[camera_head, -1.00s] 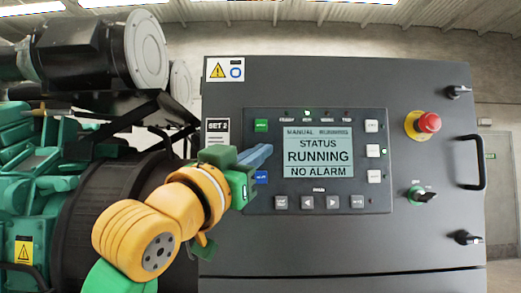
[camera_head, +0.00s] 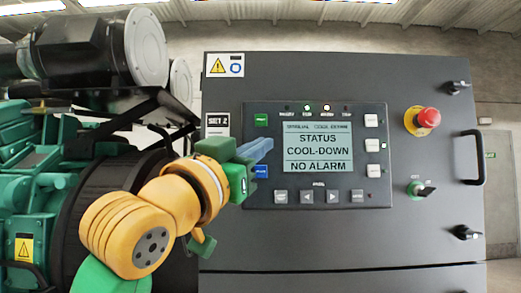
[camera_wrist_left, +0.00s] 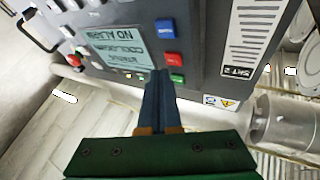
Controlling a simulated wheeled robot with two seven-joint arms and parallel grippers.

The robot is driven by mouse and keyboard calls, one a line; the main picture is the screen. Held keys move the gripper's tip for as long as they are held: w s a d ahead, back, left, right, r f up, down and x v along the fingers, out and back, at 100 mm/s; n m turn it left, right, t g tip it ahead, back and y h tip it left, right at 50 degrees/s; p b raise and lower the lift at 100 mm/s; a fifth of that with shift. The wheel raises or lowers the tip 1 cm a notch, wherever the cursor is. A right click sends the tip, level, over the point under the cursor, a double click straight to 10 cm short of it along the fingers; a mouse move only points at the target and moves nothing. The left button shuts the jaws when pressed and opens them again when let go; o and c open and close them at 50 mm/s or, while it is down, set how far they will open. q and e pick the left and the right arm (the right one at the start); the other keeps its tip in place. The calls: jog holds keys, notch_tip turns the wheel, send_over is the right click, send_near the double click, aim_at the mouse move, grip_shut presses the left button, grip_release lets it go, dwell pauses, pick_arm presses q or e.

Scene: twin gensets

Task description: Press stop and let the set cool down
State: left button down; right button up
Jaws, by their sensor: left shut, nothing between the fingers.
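The control panel (camera_head: 375,112) of the set labelled SET 2 (camera_head: 216,124) has a screen (camera_head: 318,150) reading STATUS COOL-DOWN, NO ALARM. My left gripper (camera_head: 268,145) is shut and empty, its blue fingers in front of the panel's left button column. A red button (camera_wrist_left: 174,60) shows in the left wrist view, close to the fingertips, between the green button (camera_head: 261,119) and the blue button (camera_head: 262,171). In the head view the fingers hide the red button. I cannot tell if the fingertips touch it. My right gripper is out of view.
A red emergency stop knob (camera_head: 428,117) on a yellow base and a green rotary switch (camera_head: 421,189) are at the right of the cabinet. A black handle (camera_head: 474,157) stands out from its right edge. Engine parts (camera_head: 85,55) crowd the left.

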pick_arm(q)
jog(key=s+b, duration=0.3)
jog(key=s, duration=0.3)
dwell(0.4)
dwell(0.4)
